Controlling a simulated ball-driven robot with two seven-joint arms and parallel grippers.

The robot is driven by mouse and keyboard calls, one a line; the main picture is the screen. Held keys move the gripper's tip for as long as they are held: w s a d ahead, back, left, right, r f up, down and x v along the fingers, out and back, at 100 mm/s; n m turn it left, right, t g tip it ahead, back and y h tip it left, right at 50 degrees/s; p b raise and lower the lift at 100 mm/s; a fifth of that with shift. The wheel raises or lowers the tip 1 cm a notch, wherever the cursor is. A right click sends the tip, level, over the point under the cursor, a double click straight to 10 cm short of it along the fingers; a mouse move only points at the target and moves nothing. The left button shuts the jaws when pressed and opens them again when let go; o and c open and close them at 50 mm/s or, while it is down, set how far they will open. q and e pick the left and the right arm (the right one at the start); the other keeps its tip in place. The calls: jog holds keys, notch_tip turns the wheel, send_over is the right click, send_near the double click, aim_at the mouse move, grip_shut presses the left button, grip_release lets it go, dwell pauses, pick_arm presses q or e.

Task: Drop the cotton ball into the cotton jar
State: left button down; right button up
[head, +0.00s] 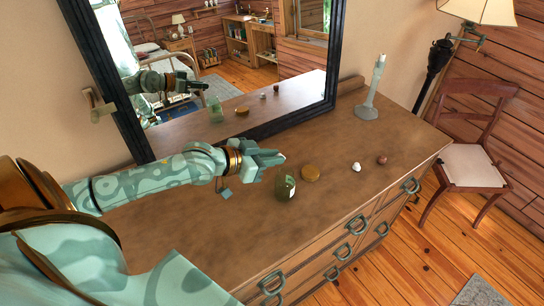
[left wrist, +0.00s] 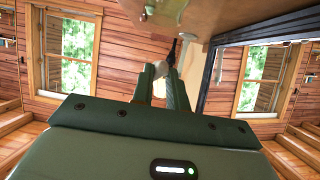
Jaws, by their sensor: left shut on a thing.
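The cotton jar (head: 286,187) is a small green glass jar standing upright on the dresser, with its round tan lid (head: 310,173) lying beside it. My left gripper (head: 274,158) is above the dresser, just behind and left of the jar's mouth. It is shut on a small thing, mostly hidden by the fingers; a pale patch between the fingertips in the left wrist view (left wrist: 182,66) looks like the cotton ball. A small white lump (head: 356,167) lies on the dresser right of the lid. My right gripper is out of view.
A brown ball (head: 381,160) lies near the white lump. A pale candlestick (head: 370,92) stands at the dresser's back right. The dark-framed mirror (head: 330,75) rises behind. The dresser top (head: 225,240) is clear at the front left. A chair (head: 475,165) stands at right.

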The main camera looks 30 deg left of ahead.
pick_arm(q)
jog(key=c, duration=1.3)
grip_release()
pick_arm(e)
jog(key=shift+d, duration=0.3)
pick_arm(q)
jog(key=shift+s, duration=0.1)
jog(key=p+v, duration=0.5)
jog(key=v, duration=1.1)
jog(key=shift+p, duration=0.35)
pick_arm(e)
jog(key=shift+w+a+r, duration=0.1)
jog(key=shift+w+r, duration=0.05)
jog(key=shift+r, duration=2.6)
pick_arm(q)
jog(key=shift+s, duration=0.1)
